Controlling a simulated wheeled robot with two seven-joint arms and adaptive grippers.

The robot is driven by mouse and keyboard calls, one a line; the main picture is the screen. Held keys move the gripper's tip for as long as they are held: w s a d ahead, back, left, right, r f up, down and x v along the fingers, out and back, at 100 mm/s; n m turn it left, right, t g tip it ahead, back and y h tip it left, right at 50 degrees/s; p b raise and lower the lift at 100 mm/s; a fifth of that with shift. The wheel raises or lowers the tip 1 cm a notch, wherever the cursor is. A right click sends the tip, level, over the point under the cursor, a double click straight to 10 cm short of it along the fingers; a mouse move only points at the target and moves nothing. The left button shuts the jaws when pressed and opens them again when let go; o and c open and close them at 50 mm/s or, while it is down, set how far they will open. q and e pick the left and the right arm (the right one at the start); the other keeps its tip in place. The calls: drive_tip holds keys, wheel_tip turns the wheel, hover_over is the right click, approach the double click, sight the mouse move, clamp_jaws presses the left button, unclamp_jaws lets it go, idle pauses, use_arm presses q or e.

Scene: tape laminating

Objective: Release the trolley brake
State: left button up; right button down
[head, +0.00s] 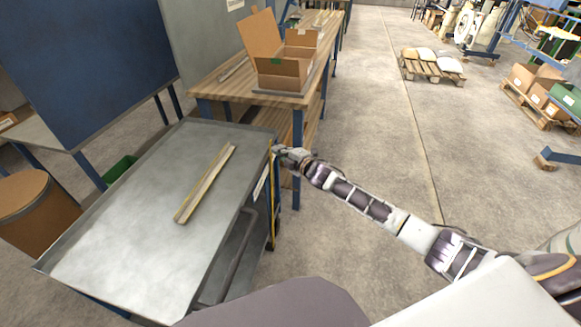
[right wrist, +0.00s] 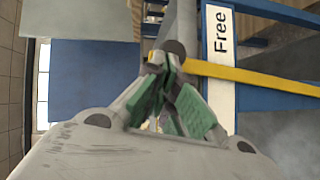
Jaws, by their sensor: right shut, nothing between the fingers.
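The trolley (head: 110,240) has a grey metal top and stands at the left in the head view. Its yellow brake lever (head: 272,195) hangs upright along the end near my right gripper (head: 278,151). In the right wrist view the lever (right wrist: 265,78) runs to a dark round pivot beside the fingertips. A white label reading "Free" (right wrist: 220,60) is on the blue frame there. My right gripper (right wrist: 172,75), with green pads, is shut and empty, close to the pivot; I cannot tell whether it touches. My left gripper is not in view.
A long narrow piece (head: 205,184) lies on the trolley top. A wooden workbench (head: 245,88) with an open cardboard box (head: 285,72) stands just beyond the trolley. A brown drum (head: 35,210) is at the left.

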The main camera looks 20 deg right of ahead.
drive_tip(key=shift+d+r, duration=0.15)
drive_tip(key=shift+d, duration=0.15)
drive_tip(key=a+v, duration=0.1)
drive_tip(key=v, duration=1)
drive_tip(key=shift+s+d+f, duration=0.2)
drive_tip(key=shift+s+f, duration=0.05)
drive_tip(key=shift+s, duration=0.3)
idle(0.6)
